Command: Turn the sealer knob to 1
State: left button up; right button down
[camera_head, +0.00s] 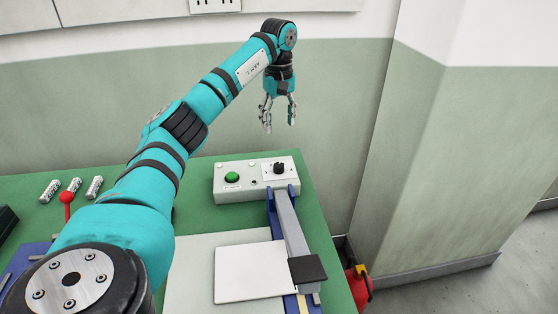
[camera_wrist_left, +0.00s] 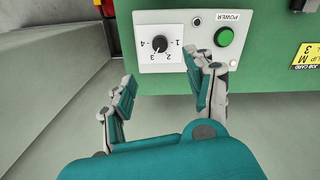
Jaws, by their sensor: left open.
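The sealer knob (camera_head: 279,168) is a small black dial on the right part of the light-grey control box (camera_head: 232,194). In the left wrist view the knob (camera_wrist_left: 159,44) sits on a white plate (camera_wrist_left: 150,63) with marks 1 to 4 around it. Its pointer is too small to read surely. My left gripper (camera_head: 279,122) is open and empty, above and behind the box in the head view. In the left wrist view the open fingers (camera_wrist_left: 158,68) lie either side of the knob's line, apart from it. My right gripper is out of view.
A green button (camera_head: 232,177) is left of the knob. A grey sealer arm (camera_head: 290,222) with a black end block runs in front of the box. A white sheet (camera_head: 248,272) lies beside it. Several metallic cylinders (camera_head: 73,186) and a red ball-topped lever (camera_head: 67,198) are at left.

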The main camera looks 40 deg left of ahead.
aim_at(279, 164)
pick_arm(q)
notch_tip(279, 164, down, 14)
jog(key=shift+f+p, duration=0.2)
jog(key=shift+p, duration=0.6)
jog(key=shift+f, duration=0.3)
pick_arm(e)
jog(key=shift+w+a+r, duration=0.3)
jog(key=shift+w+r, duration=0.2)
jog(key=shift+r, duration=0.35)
pick_arm(q)
jog(key=shift+c, duration=0.4)
grip_shut()
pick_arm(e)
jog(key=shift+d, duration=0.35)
